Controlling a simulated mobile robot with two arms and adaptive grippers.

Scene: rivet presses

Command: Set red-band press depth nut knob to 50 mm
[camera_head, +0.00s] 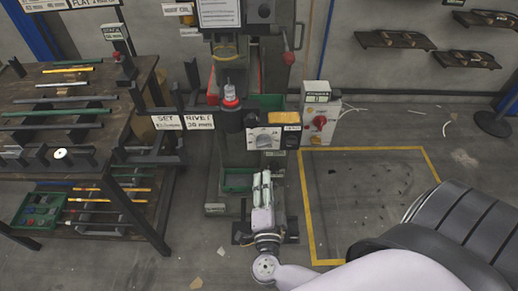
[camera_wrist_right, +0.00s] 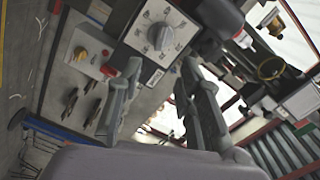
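The press with a red band (camera_head: 231,102) stands in the middle of the head view. Its white dial plate carries a round grey knob (camera_head: 263,141); the knob also shows in the right wrist view (camera_wrist_right: 161,38), with scale marks around it too small to read. My right gripper (camera_head: 262,176) is in front of and below the dial, pointing at the press. In the right wrist view its two fingers (camera_wrist_right: 160,68) are spread apart with nothing between them, and the knob lies beyond the tips, apart from them. My left gripper is not in view.
A control box with a red knob (camera_head: 319,123) stands right of the dial. White signs (camera_head: 183,122) hang on a frame at left. A workbench (camera_head: 92,120) with rods is further left. A yellow-outlined floor area (camera_head: 365,190) at right is largely clear.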

